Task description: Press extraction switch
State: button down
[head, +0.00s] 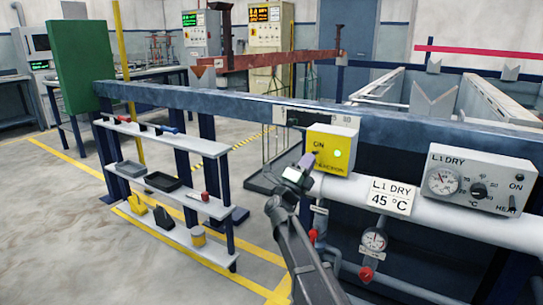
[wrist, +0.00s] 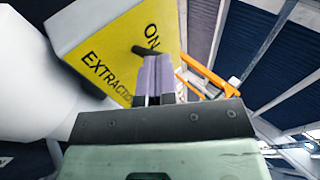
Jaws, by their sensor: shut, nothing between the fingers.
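The extraction switch box (head: 345,135) has a yellow face with "ON" and "EXTRACTION" lettering and a bright green lamp (head: 338,154). It is mounted on the blue rail. In the wrist view the yellow face (wrist: 110,50) fills the upper left, and a short black switch lever (wrist: 143,50) sticks out beside "ON". My gripper (head: 306,161) is at the lower left of the box in the head view, partly covering its lettering. Its fingers (wrist: 157,76) are shut and empty, with the tips right at the lever. I cannot tell whether they touch it.
An "L1 DRY" heater box (head: 478,180) with gauge and knob stands on the pipe at the right. A "45 °C" sign (head: 391,197) and a valve gauge (head: 374,239) are close to my arm. A shelf rack (head: 180,203) stands at the left.

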jog(key=r+b+v, duration=0.1)
jog(key=b+v, duration=0.7)
jog(key=v, duration=0.6)
jog(key=shift+s+a+r, duration=0.25)
jog(key=shift+s+a, duration=0.1)
jog(key=shift+s, duration=0.05)
